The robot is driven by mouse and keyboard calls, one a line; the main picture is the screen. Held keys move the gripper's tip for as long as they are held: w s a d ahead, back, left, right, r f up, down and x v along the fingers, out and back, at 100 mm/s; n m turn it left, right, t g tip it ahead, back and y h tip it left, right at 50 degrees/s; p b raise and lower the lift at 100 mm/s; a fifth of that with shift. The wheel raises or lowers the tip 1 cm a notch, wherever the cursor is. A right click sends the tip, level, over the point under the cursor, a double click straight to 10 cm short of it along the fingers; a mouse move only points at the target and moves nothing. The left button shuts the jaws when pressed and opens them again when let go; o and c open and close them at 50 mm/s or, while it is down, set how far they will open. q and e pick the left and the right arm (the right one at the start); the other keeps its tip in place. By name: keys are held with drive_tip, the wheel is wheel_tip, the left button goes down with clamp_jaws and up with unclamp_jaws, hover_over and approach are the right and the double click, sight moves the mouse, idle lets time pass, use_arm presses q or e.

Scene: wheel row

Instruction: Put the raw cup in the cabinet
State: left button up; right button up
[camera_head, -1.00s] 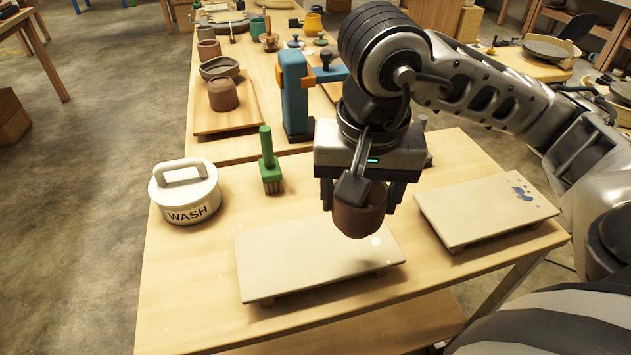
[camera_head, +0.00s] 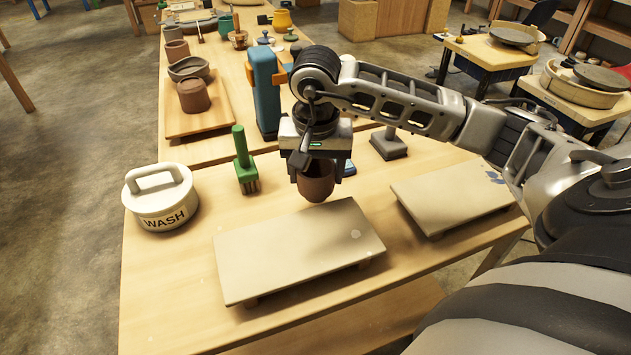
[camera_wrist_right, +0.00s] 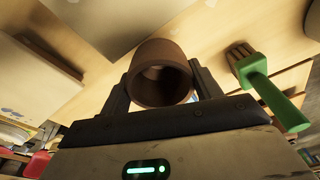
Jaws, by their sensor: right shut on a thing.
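The raw cup (camera_head: 317,183) is brown and hangs below my right gripper (camera_head: 314,178) in the head view, above the table behind the middle pale board. In the right wrist view, the two dark fingers of my right gripper (camera_wrist_right: 158,90) are on either side of the cup (camera_wrist_right: 160,68), and its open mouth faces the camera. The right gripper is shut on the cup. My left gripper is not in view. No cabinet can be made out in these frames.
A pale board (camera_head: 290,255) lies below and in front of the cup, another pale board (camera_head: 450,195) to the right. A green brush (camera_head: 244,165), a white WASH pot (camera_head: 160,197), a blue device (camera_head: 264,92) and a grey stamp-like tool (camera_head: 389,143) stand around. Bowls occupy the back left.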

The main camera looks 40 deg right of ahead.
drive_tip(key=shift+w+d+f, duration=0.1)
drive_tip(key=shift+w+f, duration=0.1)
drive_tip(key=shift+f, duration=0.1)
wheel_tip(320, 180, down, 2)
drive_tip(key=shift+f+p, duration=0.25)
drive_tip(key=shift+p, duration=0.1)
drive_tip(key=shift+f, duration=0.2)
drive_tip(key=shift+f, duration=0.1)
drive_tip(key=shift+f+b, duration=0.15)
drive_tip(key=shift+b, duration=0.2)
drive_tip(key=o, duration=1.2)
